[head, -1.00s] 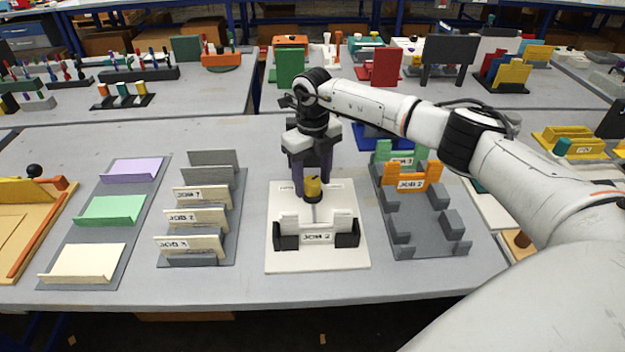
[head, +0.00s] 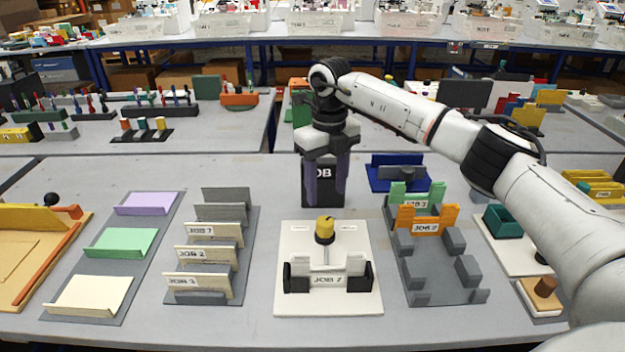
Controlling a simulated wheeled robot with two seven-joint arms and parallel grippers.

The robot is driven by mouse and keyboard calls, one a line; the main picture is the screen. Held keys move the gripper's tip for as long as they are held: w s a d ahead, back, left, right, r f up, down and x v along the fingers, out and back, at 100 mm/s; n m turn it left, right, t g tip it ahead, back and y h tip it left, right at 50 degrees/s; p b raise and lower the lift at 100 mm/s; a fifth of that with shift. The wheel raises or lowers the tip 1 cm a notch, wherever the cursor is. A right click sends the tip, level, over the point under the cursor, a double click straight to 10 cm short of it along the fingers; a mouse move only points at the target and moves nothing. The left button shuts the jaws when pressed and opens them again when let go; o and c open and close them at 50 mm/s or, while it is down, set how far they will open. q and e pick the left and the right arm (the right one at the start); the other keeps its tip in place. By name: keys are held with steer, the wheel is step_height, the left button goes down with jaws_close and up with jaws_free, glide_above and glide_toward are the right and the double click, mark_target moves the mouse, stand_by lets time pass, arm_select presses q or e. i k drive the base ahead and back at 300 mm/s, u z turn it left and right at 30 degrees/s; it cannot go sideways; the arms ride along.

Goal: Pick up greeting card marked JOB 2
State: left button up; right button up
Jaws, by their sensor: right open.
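Several cream cards stand in the grey slotted rack (head: 246,225) on the left. The middle one (head: 205,255) reads as JOB 2; the one in front reads JOB 3. A white card with a JOB label (head: 327,281), its number unclear, stands between black holders on the white plotter base (head: 295,240). My left gripper is out of view.
A grey tray (head: 440,270) with upright blocks lies right of the plotter, and a tray of coloured folded cards (head: 120,243) at left. Bare table lies between the trays.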

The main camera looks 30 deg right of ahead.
mark_target(216, 255)
steer(key=k, duration=1)
